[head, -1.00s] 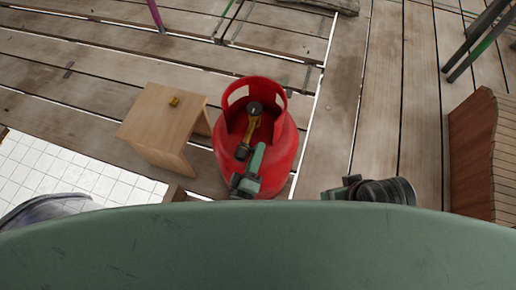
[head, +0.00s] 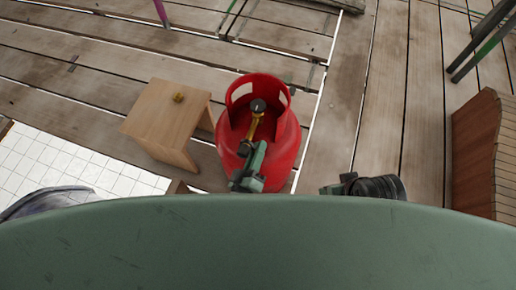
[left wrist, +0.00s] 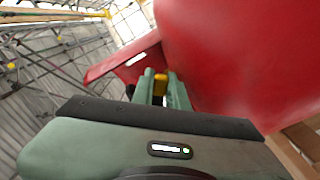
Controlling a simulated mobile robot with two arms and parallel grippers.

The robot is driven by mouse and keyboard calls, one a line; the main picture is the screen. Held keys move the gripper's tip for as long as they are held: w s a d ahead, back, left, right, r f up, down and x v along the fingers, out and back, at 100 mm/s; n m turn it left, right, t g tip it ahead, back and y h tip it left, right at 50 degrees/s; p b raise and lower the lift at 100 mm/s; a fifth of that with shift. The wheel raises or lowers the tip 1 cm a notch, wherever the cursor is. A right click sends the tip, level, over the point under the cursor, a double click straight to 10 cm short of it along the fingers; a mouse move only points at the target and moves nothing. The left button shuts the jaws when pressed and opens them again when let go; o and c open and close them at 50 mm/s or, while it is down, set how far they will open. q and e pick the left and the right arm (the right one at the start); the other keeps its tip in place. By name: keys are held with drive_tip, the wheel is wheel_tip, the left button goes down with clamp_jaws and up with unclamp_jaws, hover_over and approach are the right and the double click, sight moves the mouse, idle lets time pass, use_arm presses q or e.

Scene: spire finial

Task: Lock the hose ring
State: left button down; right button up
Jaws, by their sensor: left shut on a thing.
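A red gas cylinder (head: 285,150) stands upright on the plank floor, with a cut-out collar around its top. Inside the collar is a yellow valve fitting (head: 254,122) with a round dark knob (head: 258,104). My left gripper (head: 259,146) reaches in over the near side of the cylinder, at the lower end of the fitting. In the left wrist view its green fingers are shut on a yellow part (left wrist: 160,84), close to the red cylinder wall (left wrist: 235,55). I cannot make out a separate hose ring or its lock.
A wooden slatted piece (head: 480,150) stands at the right. White tiles (head: 80,165) lie at lower left.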

use_arm(q)
drive_tip(key=c, duration=1.4)
unclamp_jaws()
drive_tip(key=shift+a+f, duration=0.1)
